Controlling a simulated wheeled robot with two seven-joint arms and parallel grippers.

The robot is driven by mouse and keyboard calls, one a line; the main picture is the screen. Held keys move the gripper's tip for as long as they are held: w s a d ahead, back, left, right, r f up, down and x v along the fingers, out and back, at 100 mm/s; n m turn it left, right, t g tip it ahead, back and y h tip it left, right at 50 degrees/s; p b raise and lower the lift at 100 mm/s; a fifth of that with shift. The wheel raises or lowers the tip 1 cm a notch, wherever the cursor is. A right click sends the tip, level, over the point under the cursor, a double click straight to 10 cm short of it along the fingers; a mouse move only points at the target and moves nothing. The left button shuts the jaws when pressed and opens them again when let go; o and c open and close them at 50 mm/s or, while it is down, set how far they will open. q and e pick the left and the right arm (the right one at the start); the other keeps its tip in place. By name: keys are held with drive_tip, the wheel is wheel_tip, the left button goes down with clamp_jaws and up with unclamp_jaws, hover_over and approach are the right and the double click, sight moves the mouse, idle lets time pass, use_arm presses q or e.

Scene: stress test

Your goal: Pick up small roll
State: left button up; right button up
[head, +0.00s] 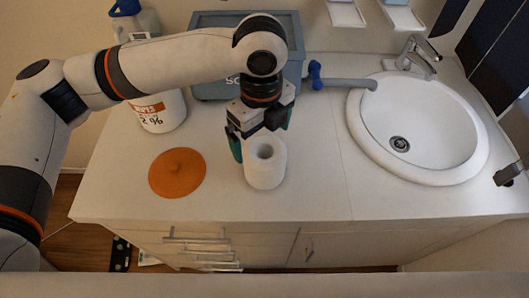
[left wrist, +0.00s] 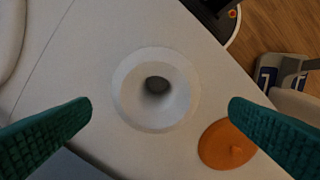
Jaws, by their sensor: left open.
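The small roll (head: 264,162) is a white roll with a hole in its top, standing upright on the white counter. My left gripper (head: 256,140) is open, with teal finger pads, just behind and above the roll in the head view. In the left wrist view the roll (left wrist: 155,90) lies between the two fingers and farther from the camera than they are. Neither finger appears to touch it. The right gripper is not in either view.
An orange disc with a knob (head: 177,172) lies left of the roll. A white tub (head: 160,112), a grey box (head: 212,88) and a jug (head: 134,22) stand behind. A sink (head: 455,130) with a tap (head: 415,55) is at right. The counter (head: 320,170) right of the roll is clear.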

sight(262, 147)
use_arm(q)
wheel_tip(262, 147, down, 4)
drive_tip(key=shift+r, duration=0.1)
drive_tip(key=shift+w+f, duration=0.1)
drive_tip(key=shift+f, duration=0.2)
drive_tip(key=shift+d+f+p, duration=0.15)
drive_tip(key=shift+f+p, duration=0.15)
drive_tip(key=shift+f, duration=0.65)
wheel_tip(262, 147, down, 2)
drive_tip(key=shift+f, duration=0.15)
drive_tip(key=shift+d+f, duration=0.1)
drive_tip(key=shift+f, duration=0.3)
drive_tip(key=shift+c, duration=0.2)
drive_tip(key=c, duration=1)
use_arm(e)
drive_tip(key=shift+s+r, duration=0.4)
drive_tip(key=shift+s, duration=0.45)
